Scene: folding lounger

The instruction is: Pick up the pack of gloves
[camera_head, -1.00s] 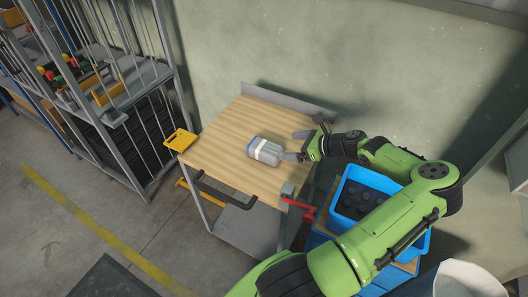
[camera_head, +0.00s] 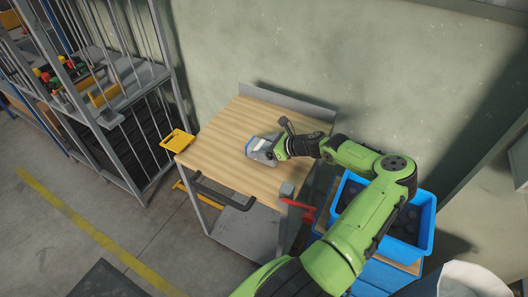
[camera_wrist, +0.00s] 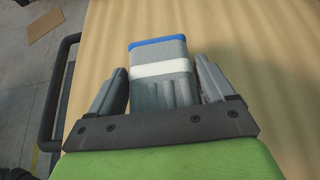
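The pack of gloves (camera_head: 259,145) is a grey bundle with a white band and a blue end. It lies on the wooden top of the workbench (camera_head: 215,155). In the wrist view the pack (camera_wrist: 160,88) sits between the two fingers of my gripper (camera_wrist: 164,85). The fingers are spread, with a narrow gap on each side of the pack. In the head view my gripper (camera_head: 276,147) is over the right part of the pack and hides some of it.
A yellow holder (camera_head: 178,140) is at the bench's left corner. A red clamp handle (camera_head: 298,205) is at its front right. A blue crate (camera_head: 420,225) stands to the right, below my arm. A metal rack (camera_head: 130,120) stands at left. The bench's left part is clear.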

